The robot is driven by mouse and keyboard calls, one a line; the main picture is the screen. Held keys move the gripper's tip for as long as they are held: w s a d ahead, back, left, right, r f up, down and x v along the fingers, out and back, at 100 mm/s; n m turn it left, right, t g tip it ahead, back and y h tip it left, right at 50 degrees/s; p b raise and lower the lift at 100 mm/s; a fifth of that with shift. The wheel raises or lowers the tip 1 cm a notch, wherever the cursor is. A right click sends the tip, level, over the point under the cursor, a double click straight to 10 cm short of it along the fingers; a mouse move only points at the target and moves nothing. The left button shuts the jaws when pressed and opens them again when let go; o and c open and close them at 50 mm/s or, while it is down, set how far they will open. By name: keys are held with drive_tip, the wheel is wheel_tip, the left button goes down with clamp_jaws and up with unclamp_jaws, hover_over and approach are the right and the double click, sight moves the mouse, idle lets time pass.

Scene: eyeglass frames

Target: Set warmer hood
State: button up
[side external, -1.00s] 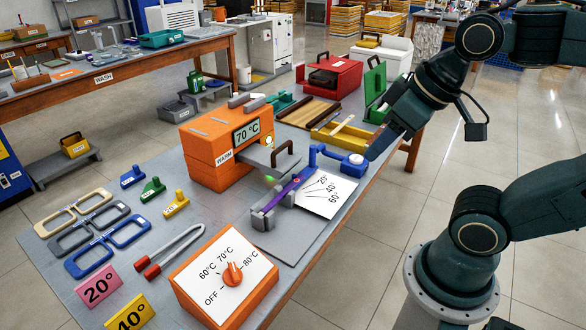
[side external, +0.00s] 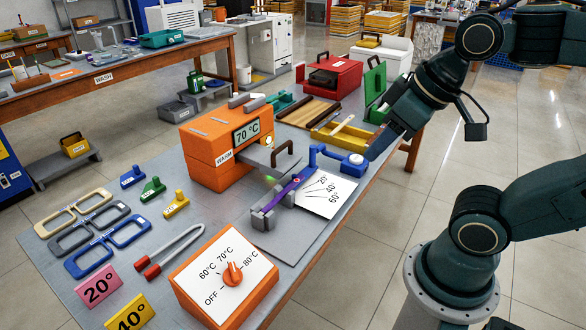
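The orange warmer (side external: 212,150) stands upright on the table behind the middle, with a WARM label, a display reading 70 °C and a green light. Its upper orange part, seemingly the hood, sits level over the lower part. A grey plate with a dark brown handle (side external: 288,148) sticks out of its right side. My gripper (side external: 374,151) is at the table's right edge, close beside the white-topped end of a blue arm (side external: 326,151). Its fingers are seen edge-on, so their opening and any contact with the blue end cannot be told.
A purple strip (side external: 287,193) runs through a grey fixture (side external: 262,217) beside the angle card (side external: 331,194). The orange dial box (side external: 222,283) is at the front, with tongs (side external: 175,252) and eyeglass frames (side external: 108,243) left. A yellow tray (side external: 344,135) and red box (side external: 332,77) lie behind.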

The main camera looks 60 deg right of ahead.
drive_tip(key=m+g, duration=0.3)
drive_tip(key=m, duration=1.5)
hover_over(283, 145)
drive_tip(key=s, duration=0.3)
drive_tip(key=s+x, duration=0.1)
drive_tip(key=x, duration=0.6)
drive_tip(key=shift+s+f, duration=0.25)
drive_tip(key=shift+f, duration=0.05)
drive_tip(key=shift+d+f, duration=0.1)
drive_tip(key=x, duration=1.3)
drive_tip(key=shift+s+f, duration=0.15)
drive_tip(key=shift+f, duration=0.15)
